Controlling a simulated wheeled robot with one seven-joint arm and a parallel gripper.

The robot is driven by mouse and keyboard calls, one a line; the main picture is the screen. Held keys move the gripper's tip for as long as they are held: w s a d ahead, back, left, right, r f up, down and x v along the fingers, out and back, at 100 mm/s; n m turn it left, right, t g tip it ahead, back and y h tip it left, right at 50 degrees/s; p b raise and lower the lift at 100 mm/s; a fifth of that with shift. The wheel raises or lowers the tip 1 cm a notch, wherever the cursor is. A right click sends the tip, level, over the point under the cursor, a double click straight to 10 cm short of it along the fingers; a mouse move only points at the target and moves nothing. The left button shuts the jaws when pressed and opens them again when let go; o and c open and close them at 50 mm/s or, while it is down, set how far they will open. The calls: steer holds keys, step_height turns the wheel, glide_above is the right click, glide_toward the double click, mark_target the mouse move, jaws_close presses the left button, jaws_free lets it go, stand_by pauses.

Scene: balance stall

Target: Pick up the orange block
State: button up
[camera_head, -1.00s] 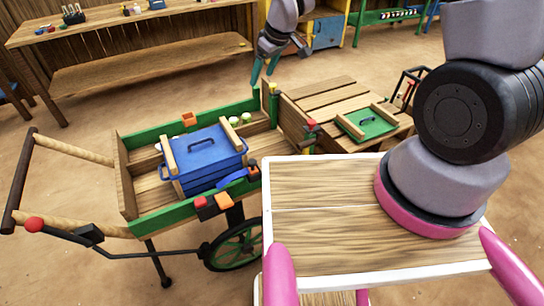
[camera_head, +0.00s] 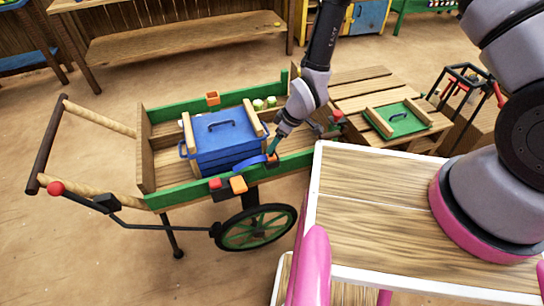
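My gripper (camera_head: 274,149), with teal fingers, points down at the front green rail of the cart. Its tips are at a small orange piece (camera_head: 272,159) on the rail, beside a curved blue piece (camera_head: 249,163). I cannot tell whether the fingers touch it or how far apart they are. An orange cup-like piece (camera_head: 212,98) sits on the back rail. Which orange piece is the task's block is unclear.
A blue lidded box (camera_head: 222,146) stands in the cart (camera_head: 145,165), close to my gripper. Small pale green round things (camera_head: 264,103) lie behind it. A green lid (camera_head: 402,120) rests on the wooden crate at right.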

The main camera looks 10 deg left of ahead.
mark_target(271, 155)
steer(key=shift+x, duration=2.75)
steer(key=shift+d, duration=0.2)
jaws_close()
